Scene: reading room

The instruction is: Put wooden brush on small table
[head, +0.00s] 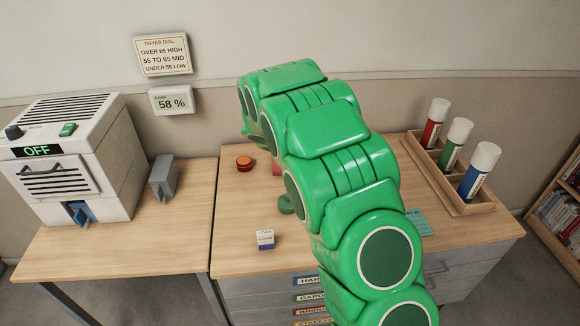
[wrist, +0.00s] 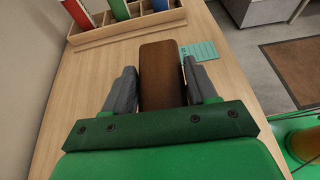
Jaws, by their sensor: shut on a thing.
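The wooden brush (wrist: 162,62) shows in the wrist view as a brown block standing out between my fingers. My gripper (wrist: 161,85) is shut on it, one grey finger on each side. In the head view my green arm hides the gripper and the brush. No table is labelled as the small table; the left table (head: 110,248) is a wooden-topped one beside the drawer desk (head: 235,225), and I cannot tell whether it is the one named.
On the left table stand a white dryer box (head: 75,160) reading OFF and a grey holder (head: 163,178). On the desk are a red-orange knob (head: 244,163), a small labelled box (head: 265,239), a teal card (head: 418,223) and a wooden rack (head: 450,195) of coloured tubes. A bookshelf (head: 560,215) is at right.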

